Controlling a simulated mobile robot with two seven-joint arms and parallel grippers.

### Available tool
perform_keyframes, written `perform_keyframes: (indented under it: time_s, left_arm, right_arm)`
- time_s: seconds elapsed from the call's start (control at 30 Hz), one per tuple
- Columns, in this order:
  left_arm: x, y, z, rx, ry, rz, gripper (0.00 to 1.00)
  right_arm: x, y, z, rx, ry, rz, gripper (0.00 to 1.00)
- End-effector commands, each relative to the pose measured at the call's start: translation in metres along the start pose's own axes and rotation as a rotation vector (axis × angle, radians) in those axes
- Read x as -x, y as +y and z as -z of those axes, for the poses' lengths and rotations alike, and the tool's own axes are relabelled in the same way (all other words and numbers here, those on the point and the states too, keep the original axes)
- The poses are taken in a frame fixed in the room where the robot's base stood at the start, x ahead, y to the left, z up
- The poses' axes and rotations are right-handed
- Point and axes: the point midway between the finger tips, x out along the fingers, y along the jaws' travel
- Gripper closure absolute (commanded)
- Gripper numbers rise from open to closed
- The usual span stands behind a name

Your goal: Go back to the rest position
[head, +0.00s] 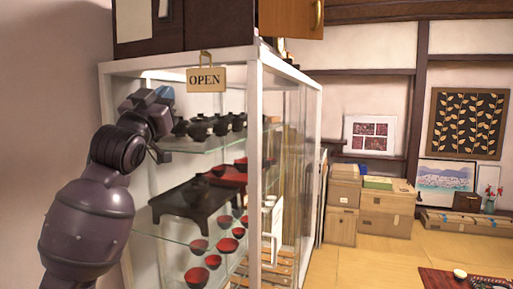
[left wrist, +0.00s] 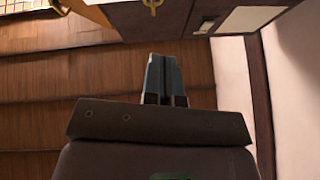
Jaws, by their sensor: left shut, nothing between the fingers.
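My left arm comes in from the left in the head view, in front of the glass cabinet. Its left gripper (head: 164,93) is raised before the upper shelf, and the fingers look short and bluish from here. In the left wrist view the two fingers of the left gripper (left wrist: 165,72) are together and empty. My right gripper is not in view.
The glass cabinet (head: 256,150) holds dark and red bowls on its shelves, close to my left arm. An OPEN sign (head: 206,79) hangs on its top edge. Cardboard boxes (head: 388,212) stand by the back wall. A low table (head: 445,282) is at lower right.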

Motion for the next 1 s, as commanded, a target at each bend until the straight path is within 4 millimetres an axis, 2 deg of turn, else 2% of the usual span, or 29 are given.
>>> perform_keyframes:
  time_s: [0.03, 0.1, 0.27, 0.5, 0.77, 1.0]
  left_arm:
    - [0.013, 0.001, -0.028, -0.018, -0.029, 0.002, 1.0]
    - [0.03, 0.003, -0.06, -0.045, -0.06, 0.003, 1.0]
    - [0.077, 0.008, -0.129, -0.091, -0.138, 0.004, 1.0]
    - [0.162, 0.017, -0.22, -0.121, -0.276, 0.006, 1.0]
    - [0.271, 0.029, -0.301, -0.098, -0.456, 0.019, 1.0]
    - [0.385, 0.043, -0.355, -0.053, -0.654, 0.043, 1.0]
  right_arm:
    - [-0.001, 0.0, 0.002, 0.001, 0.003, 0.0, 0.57]
    - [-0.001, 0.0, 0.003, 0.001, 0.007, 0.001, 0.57]
    - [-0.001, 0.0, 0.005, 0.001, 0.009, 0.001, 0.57]
    - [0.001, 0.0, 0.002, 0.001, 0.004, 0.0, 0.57]
    - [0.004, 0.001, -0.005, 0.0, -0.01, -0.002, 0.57]
    - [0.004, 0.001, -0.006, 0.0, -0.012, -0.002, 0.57]
